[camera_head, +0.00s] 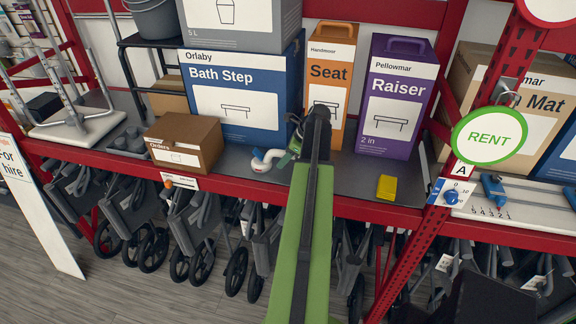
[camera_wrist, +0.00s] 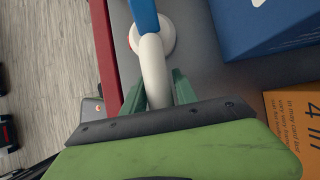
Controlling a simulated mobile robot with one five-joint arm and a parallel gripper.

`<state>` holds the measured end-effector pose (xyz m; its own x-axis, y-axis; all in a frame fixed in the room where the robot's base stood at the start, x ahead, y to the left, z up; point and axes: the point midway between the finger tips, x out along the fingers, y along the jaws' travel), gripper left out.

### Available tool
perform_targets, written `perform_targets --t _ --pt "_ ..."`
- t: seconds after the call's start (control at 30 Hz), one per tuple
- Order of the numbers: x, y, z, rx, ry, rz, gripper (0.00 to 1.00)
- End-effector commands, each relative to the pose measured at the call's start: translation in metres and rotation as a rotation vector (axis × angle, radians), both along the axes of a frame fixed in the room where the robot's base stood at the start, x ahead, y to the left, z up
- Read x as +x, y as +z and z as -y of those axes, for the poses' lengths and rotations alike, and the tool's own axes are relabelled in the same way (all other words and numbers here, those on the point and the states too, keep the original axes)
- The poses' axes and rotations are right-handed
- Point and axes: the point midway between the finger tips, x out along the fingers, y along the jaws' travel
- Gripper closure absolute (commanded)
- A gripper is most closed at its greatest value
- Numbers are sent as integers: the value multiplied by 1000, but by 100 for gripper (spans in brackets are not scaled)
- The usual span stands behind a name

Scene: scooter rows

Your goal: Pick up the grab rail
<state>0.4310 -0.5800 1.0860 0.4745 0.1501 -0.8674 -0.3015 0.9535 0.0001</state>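The grab rail (camera_head: 268,158) is a white curved tube with a round white end flange, lying on the grey shelf near its front edge. In the wrist view, the white tube (camera_wrist: 152,70) bends away from the flange, and a blue part runs off the top edge. My gripper (camera_head: 296,143) is at the rail, with its tips partly hidden behind my arm. In the wrist view, the green fingers of my gripper (camera_wrist: 160,88) stand on either side of the white tube, close to it. I cannot tell whether they press on it.
A brown Orders box (camera_head: 184,143) stands left of the rail, and the blue Bath Step box (camera_head: 235,95) behind it. The orange Seat box (camera_head: 330,70) and purple Raiser box (camera_head: 395,100) stand behind and to the right. A yellow block (camera_head: 387,187) lies on the shelf further right.

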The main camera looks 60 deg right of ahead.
Motion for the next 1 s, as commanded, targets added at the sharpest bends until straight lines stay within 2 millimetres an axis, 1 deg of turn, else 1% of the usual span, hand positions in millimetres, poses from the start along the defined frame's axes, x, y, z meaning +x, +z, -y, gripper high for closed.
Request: perform_targets --t 0.03,0.23,1.0 --pt "0 0 0 0 0 0 74" --pt "0 0 0 0 0 0 100" --pt "-1 0 0 0 -1 0 100"
